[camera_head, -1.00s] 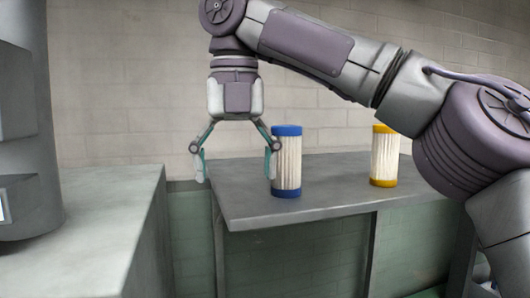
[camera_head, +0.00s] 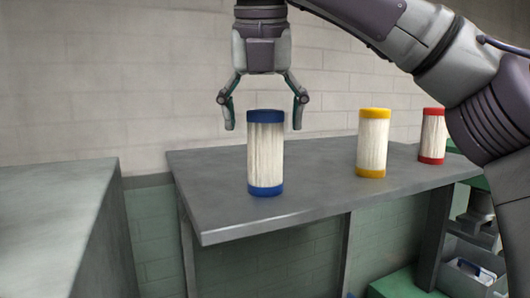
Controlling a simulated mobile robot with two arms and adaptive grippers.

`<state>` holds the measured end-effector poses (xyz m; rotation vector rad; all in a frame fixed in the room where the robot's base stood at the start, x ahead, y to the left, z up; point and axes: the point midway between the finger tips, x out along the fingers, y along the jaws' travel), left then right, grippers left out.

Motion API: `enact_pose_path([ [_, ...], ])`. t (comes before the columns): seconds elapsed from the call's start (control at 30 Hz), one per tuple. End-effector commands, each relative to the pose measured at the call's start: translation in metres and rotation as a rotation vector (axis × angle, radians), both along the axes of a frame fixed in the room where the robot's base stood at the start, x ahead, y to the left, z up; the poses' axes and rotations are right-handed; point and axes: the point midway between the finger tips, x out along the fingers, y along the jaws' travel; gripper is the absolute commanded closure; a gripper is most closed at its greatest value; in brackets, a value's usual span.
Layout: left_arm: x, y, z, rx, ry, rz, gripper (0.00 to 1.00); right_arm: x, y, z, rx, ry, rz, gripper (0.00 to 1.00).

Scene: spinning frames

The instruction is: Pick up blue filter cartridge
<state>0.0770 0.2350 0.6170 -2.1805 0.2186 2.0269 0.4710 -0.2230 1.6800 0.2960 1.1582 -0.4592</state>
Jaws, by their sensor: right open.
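The blue filter cartridge (camera_head: 265,153) stands upright on the grey table, near its left end. It has a white pleated body with a blue cap at top and bottom. My right gripper (camera_head: 263,122) is open and points down. Its two fingers appear to either side of the cartridge's top in the picture, with clear gaps; I cannot tell whether it is directly above or behind. It holds nothing. My left gripper is not in view.
A yellow-capped cartridge (camera_head: 373,143) and a red-capped cartridge (camera_head: 432,136) stand farther right on the grey table (camera_head: 215,205). Another grey counter (camera_head: 50,215) is at left, across a gap. A pale brick wall (camera_head: 120,80) stands behind. My right arm crosses the upper right.

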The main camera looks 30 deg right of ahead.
Motion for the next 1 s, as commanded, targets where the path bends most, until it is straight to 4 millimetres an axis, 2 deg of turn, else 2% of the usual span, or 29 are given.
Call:
enact_pose_path([
  [0.2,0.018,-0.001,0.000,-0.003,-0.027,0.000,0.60,0.007,-0.005,-0.018,0.001,0.001,0.001,0.12],
  [0.43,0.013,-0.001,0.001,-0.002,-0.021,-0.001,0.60,0.017,-0.012,-0.046,0.002,0.001,0.003,0.12],
  [0.73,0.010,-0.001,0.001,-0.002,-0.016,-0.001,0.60,0.018,-0.013,-0.050,0.001,-0.003,0.001,0.12],
  [1.0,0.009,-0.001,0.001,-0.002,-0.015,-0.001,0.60,0.018,-0.013,-0.050,0.001,-0.002,0.002,0.57],
])
